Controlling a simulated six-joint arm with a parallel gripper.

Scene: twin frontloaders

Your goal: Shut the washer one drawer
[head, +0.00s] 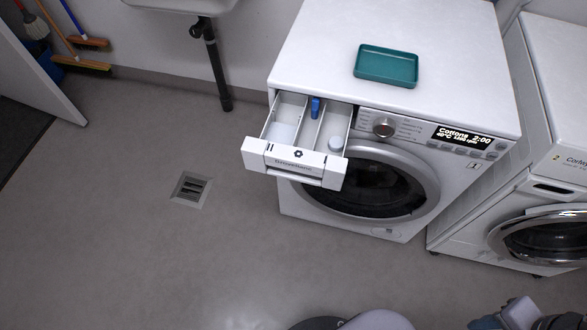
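The detergent drawer (296,163) of the left white washer (460,103) is pulled out toward the front left. Its white front panel stands well clear of the machine's face. Grey parts of my own body show at the bottom edge. No gripper fingers can be made out.
A teal tray (386,66) lies on the washer top. A second white frontloader (555,130) stands close on the right. A floor drain (191,189) lies left of the drawer, with a sink (180,5) and brooms (85,52) behind. The floor in front is clear.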

